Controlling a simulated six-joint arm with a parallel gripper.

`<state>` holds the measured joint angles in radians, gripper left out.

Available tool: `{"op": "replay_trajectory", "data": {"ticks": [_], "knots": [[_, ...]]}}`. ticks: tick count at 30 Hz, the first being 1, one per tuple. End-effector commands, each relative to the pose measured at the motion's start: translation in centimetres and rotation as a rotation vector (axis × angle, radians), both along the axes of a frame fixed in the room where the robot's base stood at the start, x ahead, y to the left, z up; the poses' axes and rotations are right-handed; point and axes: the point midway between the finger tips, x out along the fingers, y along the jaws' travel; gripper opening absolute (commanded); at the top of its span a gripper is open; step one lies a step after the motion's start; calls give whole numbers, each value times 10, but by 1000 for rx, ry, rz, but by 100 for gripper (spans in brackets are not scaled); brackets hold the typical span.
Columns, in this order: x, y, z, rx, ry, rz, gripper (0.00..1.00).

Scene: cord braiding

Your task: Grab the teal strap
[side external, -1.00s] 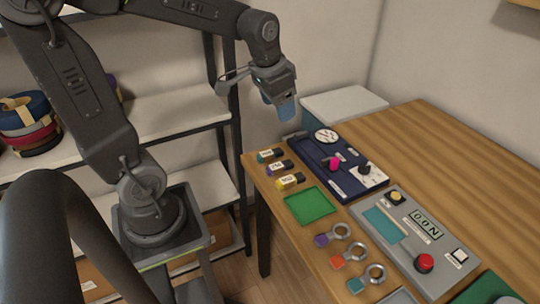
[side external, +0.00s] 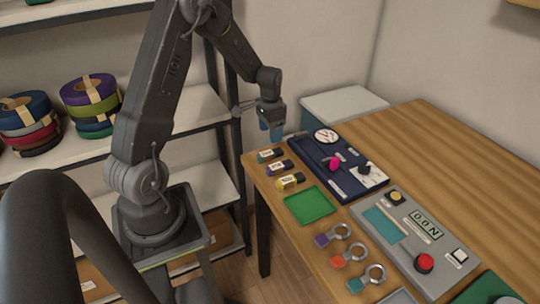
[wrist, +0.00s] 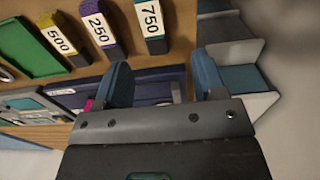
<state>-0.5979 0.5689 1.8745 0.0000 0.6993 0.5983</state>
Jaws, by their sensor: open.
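Several teal things are in view, and I cannot tell for sure which one is the strap. A coiled strap stack (side external: 90,95) on the shelf has purple, green and blue bands with a teal one low down. On the table, a teal-ended piece labelled 750 (side external: 269,155) lies at the back of a row; it shows in the wrist view (wrist: 152,25). A teal tag with a metal ring (side external: 356,285) lies near the front edge. My gripper (side external: 271,134) is open and empty above the table's back left corner; its blue fingers (wrist: 162,65) are spread apart.
Purple (side external: 279,167) and yellow (side external: 290,181) labelled pieces lie beside the 750 piece.

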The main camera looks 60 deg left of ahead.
Motion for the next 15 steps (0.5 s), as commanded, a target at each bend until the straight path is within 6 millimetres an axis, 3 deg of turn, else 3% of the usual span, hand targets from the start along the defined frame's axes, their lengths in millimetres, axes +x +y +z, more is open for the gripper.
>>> {"op": "replay_trajectory", "data": {"ticks": [3,10,15], "knots": [[0,-1,-18,-1,2,0,64],[-1,-2,-33,0,1,0,64],[-6,-9,-58,-2,3,0,64]]}}
